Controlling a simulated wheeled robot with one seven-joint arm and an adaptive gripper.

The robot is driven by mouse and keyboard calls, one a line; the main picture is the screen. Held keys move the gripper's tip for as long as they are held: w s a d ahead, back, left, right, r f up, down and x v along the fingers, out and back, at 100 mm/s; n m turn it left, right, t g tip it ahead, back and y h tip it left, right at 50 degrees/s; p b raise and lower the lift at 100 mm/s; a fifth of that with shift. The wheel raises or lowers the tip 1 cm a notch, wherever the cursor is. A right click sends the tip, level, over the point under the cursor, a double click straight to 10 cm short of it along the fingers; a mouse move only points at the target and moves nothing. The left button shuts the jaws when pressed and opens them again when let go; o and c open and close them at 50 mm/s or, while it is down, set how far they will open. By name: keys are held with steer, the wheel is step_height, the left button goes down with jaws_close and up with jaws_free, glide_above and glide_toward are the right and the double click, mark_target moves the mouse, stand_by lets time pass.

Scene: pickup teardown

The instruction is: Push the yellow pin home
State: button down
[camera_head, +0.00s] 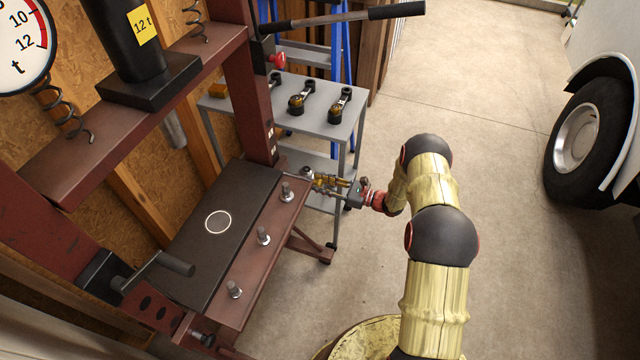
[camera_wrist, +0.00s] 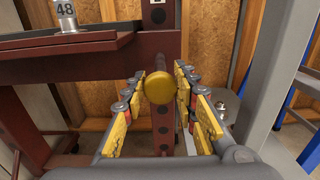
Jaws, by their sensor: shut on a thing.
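The yellow pin (camera_wrist: 158,88) shows its round yellow head end-on in the wrist view, with a dark shaft behind it pointing at the dark red upright of the press. My gripper (camera_wrist: 160,76) has its yellow-padded fingers on both sides of the pin, shut on it. The upright (camera_wrist: 164,128) has a column of holes below the pin. The head hides how far the shaft sits in its hole. In the head view my gripper (camera_head: 324,182) is beside the foot of the press upright (camera_head: 249,85), at the right end of the bed. The pin is hard to make out there.
The press bed (camera_head: 262,255) carries a dark plate (camera_head: 205,245) and several upright bolts. A grey cart (camera_head: 325,105) with parts on it stands close behind my gripper. A long-handled lever (camera_head: 340,17) juts out above. Open floor (camera_head: 480,110) lies to the right, before a vehicle wheel (camera_head: 580,138).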

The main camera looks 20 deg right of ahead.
stand_by(0.3)
steer(key=b, duration=0.2)
glide_toward(284, 173)
steer(key=x, duration=0.4)
steer(key=shift+w+f, duration=0.25)
steer(key=shift+f, duration=0.05)
steer(key=shift+w+a+r, duration=0.1)
steer(key=shift+w+a, duration=0.2)
steer(key=shift+a, duration=0.1)
steer(key=c, duration=1.6)
jaws_free()
steer(key=shift+o, duration=0.7)
steer(key=shift+d, duration=0.1)
